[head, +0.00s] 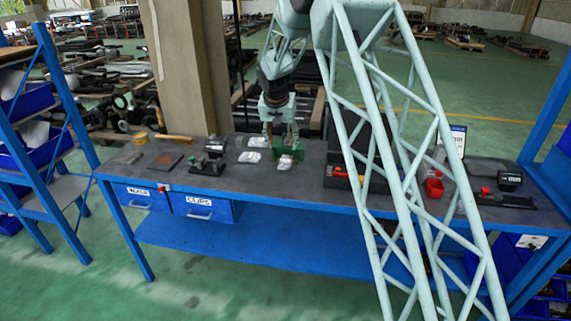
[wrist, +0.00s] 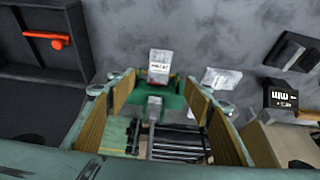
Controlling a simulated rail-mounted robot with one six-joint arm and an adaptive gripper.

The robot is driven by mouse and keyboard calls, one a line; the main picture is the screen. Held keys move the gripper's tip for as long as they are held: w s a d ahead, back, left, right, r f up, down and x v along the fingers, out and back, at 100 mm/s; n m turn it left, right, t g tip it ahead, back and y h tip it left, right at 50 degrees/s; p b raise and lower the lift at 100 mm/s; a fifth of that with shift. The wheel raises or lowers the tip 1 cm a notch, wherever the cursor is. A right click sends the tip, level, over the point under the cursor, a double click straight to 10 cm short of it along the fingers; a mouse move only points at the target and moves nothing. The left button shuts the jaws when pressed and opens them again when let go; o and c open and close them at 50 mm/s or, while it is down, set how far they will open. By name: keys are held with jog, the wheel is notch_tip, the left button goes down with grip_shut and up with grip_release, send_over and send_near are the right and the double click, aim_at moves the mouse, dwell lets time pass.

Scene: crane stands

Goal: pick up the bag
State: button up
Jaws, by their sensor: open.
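Small clear bags with white contents or labels lie on the grey bench top. One bag (head: 285,163) lies just in front of my gripper (head: 283,143); the same bag (wrist: 160,66) shows beyond the fingertips in the wrist view. A second bag (head: 249,157) lies to the left in the head view; a bag (wrist: 220,78) also shows right of the fingers in the wrist view. A third bag (head: 258,141) lies farther back. My gripper (wrist: 165,98) is open and points down. A dark green object (wrist: 172,102) shows between its fingers; whether they touch it is unclear.
A dark open toolbox (wrist: 42,42) with a red-orange tool stands beside the gripper, right of it in the head view. A black device (head: 209,156) stands on the left. The bench front (head: 245,180) near the bags is mostly clear.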

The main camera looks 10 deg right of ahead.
send_over(285, 161)
jog(key=s, duration=0.2)
jog(key=shift+a+f, duration=0.25)
jog(key=shift+f, duration=1.7)
jog(key=shift+a+f, duration=0.2)
jog(key=shift+f, duration=1.7)
jog(key=shift+f+b, duration=0.15)
jog(key=shift+b, duration=0.15)
jog(key=shift+w+x, duration=0.2)
jog(key=shift+x, duration=2.25)
jog(key=shift+d, duration=0.1)
jog(key=c, duration=1)
